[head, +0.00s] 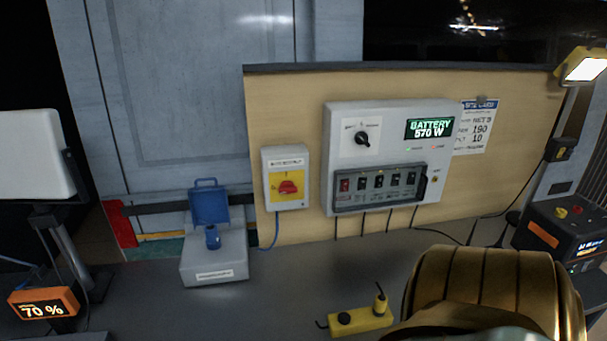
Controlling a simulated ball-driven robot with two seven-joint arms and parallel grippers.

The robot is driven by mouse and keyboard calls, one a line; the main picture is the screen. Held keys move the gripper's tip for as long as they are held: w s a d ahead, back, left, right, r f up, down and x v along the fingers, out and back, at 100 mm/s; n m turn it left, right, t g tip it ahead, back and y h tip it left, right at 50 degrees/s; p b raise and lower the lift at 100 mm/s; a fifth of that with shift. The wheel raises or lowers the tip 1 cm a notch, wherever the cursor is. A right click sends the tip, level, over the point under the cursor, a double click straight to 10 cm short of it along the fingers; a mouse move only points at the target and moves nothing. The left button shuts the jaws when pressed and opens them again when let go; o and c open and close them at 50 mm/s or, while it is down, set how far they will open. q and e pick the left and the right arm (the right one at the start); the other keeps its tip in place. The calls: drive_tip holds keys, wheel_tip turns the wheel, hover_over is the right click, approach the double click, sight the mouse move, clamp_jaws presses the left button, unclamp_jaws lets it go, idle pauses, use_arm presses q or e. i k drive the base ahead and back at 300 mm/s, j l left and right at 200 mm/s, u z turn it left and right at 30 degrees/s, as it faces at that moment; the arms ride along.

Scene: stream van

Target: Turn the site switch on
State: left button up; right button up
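A grey box (287,179) with a red rotary handle (288,187) on a yellow plate is fixed to the tan board. Its label is too small to read, and I cannot tell its setting. To its right is a white panel (342,175) with a black rotary knob (362,139), a green display (430,128) reading "BATTERY 570 W", and a row of small switches (380,182), the leftmost red. I cannot tell for certain which of these is the site switch. Neither gripper is in view.
On the bench (290,290) are a grey box with an open blue socket (212,238), an orange "70 %" display (43,303) and a yellow block (350,319). A dark power unit (545,238) stands right, below a lit lamp (584,67). Cables hang below the panel.

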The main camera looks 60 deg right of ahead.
sight(287, 187)
drive_tip(key=z, duration=1.7)
